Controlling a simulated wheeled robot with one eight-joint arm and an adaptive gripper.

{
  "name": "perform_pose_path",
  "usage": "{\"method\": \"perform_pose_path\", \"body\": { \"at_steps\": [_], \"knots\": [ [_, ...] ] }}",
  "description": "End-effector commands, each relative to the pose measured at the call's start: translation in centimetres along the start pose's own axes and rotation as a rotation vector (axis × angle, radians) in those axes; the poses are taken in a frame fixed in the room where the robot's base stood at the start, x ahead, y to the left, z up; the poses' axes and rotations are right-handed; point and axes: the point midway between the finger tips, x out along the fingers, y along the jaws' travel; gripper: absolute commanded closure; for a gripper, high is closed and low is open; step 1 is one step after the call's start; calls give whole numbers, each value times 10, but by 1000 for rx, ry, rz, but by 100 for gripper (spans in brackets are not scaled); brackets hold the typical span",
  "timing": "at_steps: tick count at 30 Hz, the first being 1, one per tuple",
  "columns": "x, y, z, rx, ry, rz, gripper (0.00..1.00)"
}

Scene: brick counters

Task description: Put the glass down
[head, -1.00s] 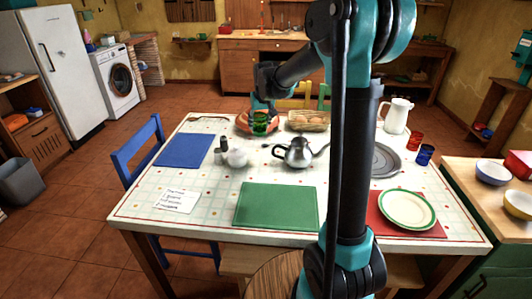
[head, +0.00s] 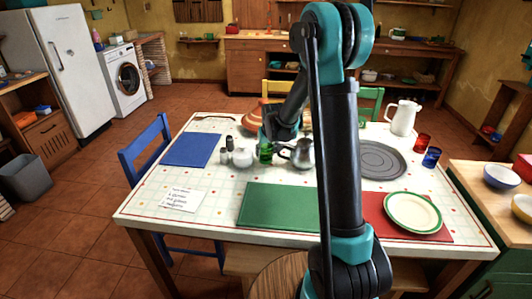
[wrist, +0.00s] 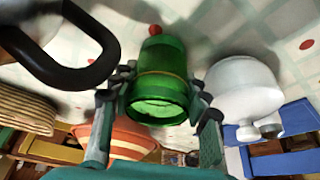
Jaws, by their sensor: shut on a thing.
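A green glass (head: 265,153) is at the middle of the table (head: 220,182), between a white lidded pot (head: 243,157) and a metal teapot (head: 299,153). My gripper (wrist: 160,92) is shut on the glass (wrist: 161,82), with one finger on each side of it in the wrist view. The white pot (wrist: 240,88) is close beside the glass there, and the dark teapot handle (wrist: 70,75) is on the other side. I cannot tell whether the glass's base touches the tabletop.
Dark shakers (head: 228,146) stand left of the pot. An orange dish (head: 252,118) and a basket, seen in the wrist view (wrist: 22,108), are behind. A green mat (head: 280,207) lies in front; a blue mat (head: 187,149) lies left.

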Motion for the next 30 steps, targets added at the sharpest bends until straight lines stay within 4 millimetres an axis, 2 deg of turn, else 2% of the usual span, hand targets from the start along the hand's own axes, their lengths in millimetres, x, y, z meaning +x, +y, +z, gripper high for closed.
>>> {"method": "perform_pose_path", "body": {
  "at_steps": [8,9,14,23,26,30],
  "knots": [
    [2,0,1,0,0,0,87],
    [2,0,1,0,0,0,52],
    [2,0,1,0,0,0,33],
    [1,0,0,0,0,0,33],
    [-5,0,-1,0,0,0,33],
    [-21,0,0,0,0,0,33]
  ]
}}
